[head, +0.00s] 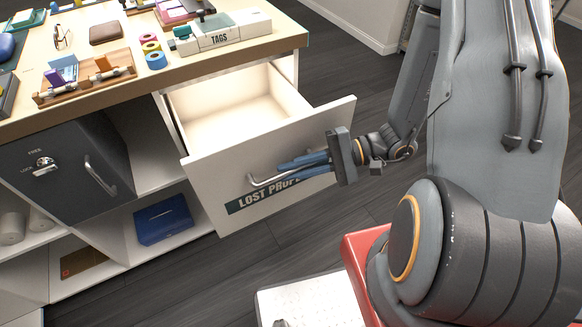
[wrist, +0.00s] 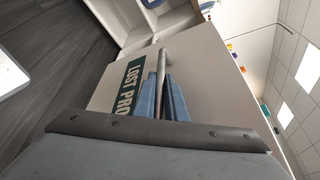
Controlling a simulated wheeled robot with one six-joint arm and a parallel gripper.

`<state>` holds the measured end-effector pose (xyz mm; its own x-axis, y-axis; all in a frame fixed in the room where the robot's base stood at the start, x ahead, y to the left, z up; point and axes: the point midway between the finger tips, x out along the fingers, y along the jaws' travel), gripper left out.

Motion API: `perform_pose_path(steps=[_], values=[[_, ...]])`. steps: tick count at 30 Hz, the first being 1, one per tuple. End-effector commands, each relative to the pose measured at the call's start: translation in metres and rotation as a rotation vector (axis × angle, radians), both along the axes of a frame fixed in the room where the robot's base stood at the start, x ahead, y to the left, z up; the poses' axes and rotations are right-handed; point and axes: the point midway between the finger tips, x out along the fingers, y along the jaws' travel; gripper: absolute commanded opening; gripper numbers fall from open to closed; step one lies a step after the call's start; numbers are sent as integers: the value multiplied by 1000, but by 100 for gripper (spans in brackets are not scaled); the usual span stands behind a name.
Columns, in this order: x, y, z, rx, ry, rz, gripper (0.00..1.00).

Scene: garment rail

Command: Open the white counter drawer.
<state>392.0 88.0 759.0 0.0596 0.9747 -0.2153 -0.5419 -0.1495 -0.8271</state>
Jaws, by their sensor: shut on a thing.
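The white counter drawer (head: 215,178) stands pulled well out from the counter, and its empty-looking inside shows in the head view. Its front carries a dark label reading "LOST PRO...", partly hidden by my gripper. In the wrist view the drawer front (wrist: 200,75) fills the middle. The metal bar handle (head: 262,181) runs across the front, and it also shows in the wrist view (wrist: 161,65). My gripper (head: 285,168) is at the handle, its blue fingers shut around the bar. The fingers also show in the wrist view (wrist: 165,97).
The counter top (head: 240,58) holds a tags box (head: 220,36), tape rolls (head: 152,50), a wooden tray (head: 85,80) and a brown wallet (head: 106,32). A grey locker door (head: 65,160) is left of the drawer. A blue box (head: 163,220) sits on a lower shelf. Dark floor (head: 330,70) lies open behind.

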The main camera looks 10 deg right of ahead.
Motion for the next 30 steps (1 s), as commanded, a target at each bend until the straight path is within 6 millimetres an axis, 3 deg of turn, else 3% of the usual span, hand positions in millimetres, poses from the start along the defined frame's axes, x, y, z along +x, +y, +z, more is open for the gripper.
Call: perform_pose_path(steps=[1, 2, 3, 14, 30], values=[[0, 0, 0, 1, 0, 0, 0], [0, 0, 0, 1, 0, 0, 12], [0, 0, 0, 1, 0, 0, 19], [0, -3, 1, 0, -1, 1, 19], [-4, -72, 16, 0, -1, 1, 19]])
